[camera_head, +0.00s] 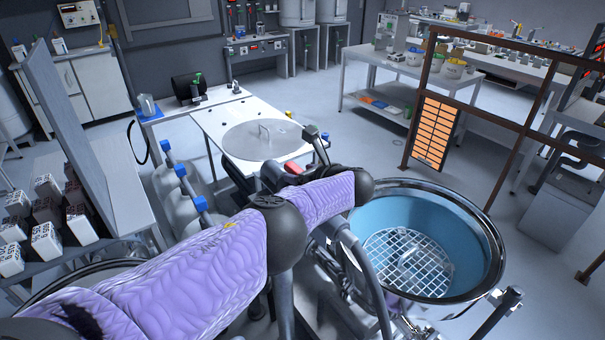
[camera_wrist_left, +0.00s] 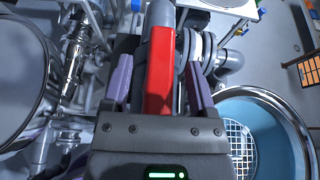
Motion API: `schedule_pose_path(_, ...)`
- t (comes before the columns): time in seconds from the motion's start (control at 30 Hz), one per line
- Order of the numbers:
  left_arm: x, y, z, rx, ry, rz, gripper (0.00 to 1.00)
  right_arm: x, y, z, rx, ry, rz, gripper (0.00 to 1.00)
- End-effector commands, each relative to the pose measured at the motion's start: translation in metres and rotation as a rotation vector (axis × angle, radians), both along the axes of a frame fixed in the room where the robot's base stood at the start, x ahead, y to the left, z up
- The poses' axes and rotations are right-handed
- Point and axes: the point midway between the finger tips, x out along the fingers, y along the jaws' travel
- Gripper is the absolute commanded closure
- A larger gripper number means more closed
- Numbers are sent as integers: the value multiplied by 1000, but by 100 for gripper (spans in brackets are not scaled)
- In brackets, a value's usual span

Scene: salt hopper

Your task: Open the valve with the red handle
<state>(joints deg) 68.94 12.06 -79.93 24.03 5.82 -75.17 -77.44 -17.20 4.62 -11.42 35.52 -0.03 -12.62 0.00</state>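The red handle (camera_wrist_left: 160,72) lies lengthwise in the middle of the left wrist view, attached to a grey pipe. In the head view a small red part of it (camera_head: 293,168) shows beside my dark wrist. My left gripper (camera_wrist_left: 160,88) has one purple-lined finger on each side of the handle, with a visible gap on both sides. It is open around the handle and does not appear to clamp it. In the head view my purple-sleeved left arm hides most of the valve. My right gripper is not in view.
A round blue-lined hopper (camera_head: 440,240) with a white grid stands right of my arm. Grey pipes and hoses run close to the handle. A white table with a round lid (camera_head: 250,142) is behind. A brown frame (camera_head: 490,170) stands at the right.

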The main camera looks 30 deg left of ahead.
Motion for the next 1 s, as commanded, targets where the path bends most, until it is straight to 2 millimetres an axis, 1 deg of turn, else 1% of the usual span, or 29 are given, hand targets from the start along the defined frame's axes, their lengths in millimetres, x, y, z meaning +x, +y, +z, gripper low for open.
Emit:
schedule_pose_path(0.17, 0, -1, 1, 0, 1, -1, 26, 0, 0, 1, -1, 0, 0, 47)
schedule_pose_path(0.27, -3, -9, 7, -2, 1, -4, 26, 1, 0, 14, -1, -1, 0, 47)
schedule_pose_path(0.37, -10, -26, 19, -2, 2, -5, 26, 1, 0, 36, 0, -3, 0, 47)
schedule_pose_path(0.4, -13, -34, 23, -2, 2, -6, 26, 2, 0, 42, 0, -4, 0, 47)
schedule_pose_path(0.47, -18, -46, 28, -2, 1, -4, 26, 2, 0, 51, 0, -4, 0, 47)
schedule_pose_path(0.57, -25, -64, 33, -3, 2, -4, 26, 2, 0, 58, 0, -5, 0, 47)
schedule_pose_path(0.63, -29, -75, 36, -1, 0, -3, 26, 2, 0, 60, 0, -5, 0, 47)
schedule_pose_path(0.73, -32, -83, 38, -1, 0, -2, 26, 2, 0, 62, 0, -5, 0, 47)
schedule_pose_path(1.0, -34, -85, 37, 0, 0, 0, 26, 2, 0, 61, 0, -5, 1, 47)
